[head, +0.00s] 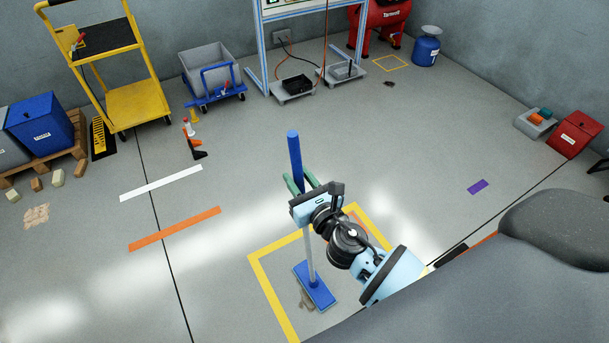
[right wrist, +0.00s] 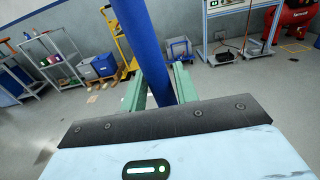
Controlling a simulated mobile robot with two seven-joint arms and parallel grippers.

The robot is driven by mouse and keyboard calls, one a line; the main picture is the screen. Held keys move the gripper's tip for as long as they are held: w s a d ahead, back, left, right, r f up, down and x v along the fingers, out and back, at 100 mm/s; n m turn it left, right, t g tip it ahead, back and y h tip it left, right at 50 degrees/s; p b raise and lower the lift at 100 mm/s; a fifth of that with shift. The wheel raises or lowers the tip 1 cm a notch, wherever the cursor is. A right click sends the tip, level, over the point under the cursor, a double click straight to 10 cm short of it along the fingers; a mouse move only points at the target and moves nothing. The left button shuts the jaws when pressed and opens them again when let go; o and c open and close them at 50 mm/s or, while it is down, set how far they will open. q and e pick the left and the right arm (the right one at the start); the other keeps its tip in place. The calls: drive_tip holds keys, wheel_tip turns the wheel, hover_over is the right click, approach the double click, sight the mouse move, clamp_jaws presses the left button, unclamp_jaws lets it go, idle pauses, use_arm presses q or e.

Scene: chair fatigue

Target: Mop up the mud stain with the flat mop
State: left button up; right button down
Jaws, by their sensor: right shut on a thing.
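The flat mop has a blue grip (head: 295,160), a grey lower pole and a flat blue head (head: 315,286). It stands nearly upright, with its head on or just over the floor inside a yellow-taped square (head: 268,285). A brown mud stain (head: 306,299) shows at the left edge of the mop head, which hides part of it. My right gripper (head: 299,184) is shut on the blue grip. In the right wrist view, its green fingers stand on both sides of the blue handle (right wrist: 138,40). My left gripper is not in view.
A dark grey rounded surface (head: 560,225) fills the lower right. A yellow cart (head: 138,102), a grey bin trolley (head: 210,72) and a pallet with a blue bin (head: 40,122) stand at the back left. A red box (head: 574,135) is at right. The middle floor is clear.

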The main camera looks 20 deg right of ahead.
drive_tip(key=shift+r, duration=0.15)
drive_tip(key=shift+s+a, duration=0.15)
drive_tip(key=shift+a, duration=2.2)
drive_tip(key=shift+s+a, duration=0.15)
drive_tip(key=shift+a, duration=0.85)
drive_tip(key=shift+a+f, duration=0.15)
drive_tip(key=shift+f, duration=0.05)
drive_tip(key=shift+s+a, duration=0.15)
drive_tip(key=shift+a, duration=0.8)
drive_tip(key=shift+s+a, duration=0.1)
drive_tip(key=shift+a, duration=0.8)
drive_tip(key=shift+d, duration=0.15)
